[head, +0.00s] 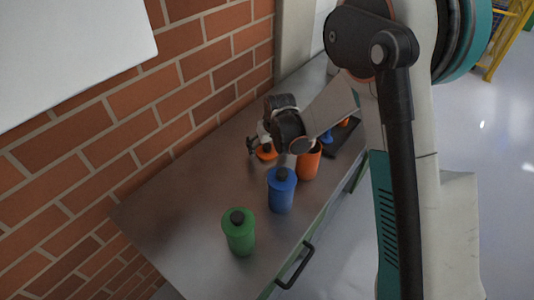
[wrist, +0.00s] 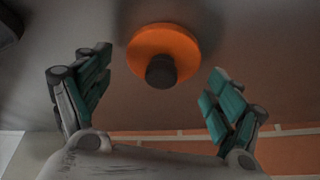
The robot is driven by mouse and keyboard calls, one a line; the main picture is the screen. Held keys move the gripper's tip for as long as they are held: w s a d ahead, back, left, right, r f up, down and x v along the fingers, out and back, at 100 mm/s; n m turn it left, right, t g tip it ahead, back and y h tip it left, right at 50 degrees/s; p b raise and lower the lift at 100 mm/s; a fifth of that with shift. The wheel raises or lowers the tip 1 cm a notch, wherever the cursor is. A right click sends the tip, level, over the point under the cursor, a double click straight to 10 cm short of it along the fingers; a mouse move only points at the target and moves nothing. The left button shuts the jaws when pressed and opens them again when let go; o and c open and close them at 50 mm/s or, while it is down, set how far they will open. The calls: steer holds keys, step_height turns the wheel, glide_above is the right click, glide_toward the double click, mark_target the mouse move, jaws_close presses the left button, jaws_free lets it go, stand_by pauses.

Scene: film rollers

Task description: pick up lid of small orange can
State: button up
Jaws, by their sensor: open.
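The orange lid (wrist: 162,45) with a dark knob (wrist: 160,71) lies on the metal table top, ahead of the fingertips in the wrist view. In the head view the lid (head: 266,153) shows partly behind my wrist. My gripper (wrist: 158,75) is open, with its two teal-padded fingers spread to the left and right of the lid; nothing is between the pads. In the head view my gripper (head: 257,145) is low over the table by the lid. An orange can (head: 308,164) stands right of it, its top partly hidden by my arm.
A blue can (head: 281,192) and a green can (head: 239,234), both with dark-knobbed lids, stand nearer on the table. A dark tray (head: 347,140) with blue and orange items lies at the back right. A brick wall (head: 190,90) borders the table's left side. The table's left front is clear.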

steer(key=shift+w+f, duration=0.1)
steer(key=shift+f, duration=0.15)
steer(key=shift+r, duration=0.1)
steer(key=c, duration=1.1)
steer(key=shift+o, duration=0.2)
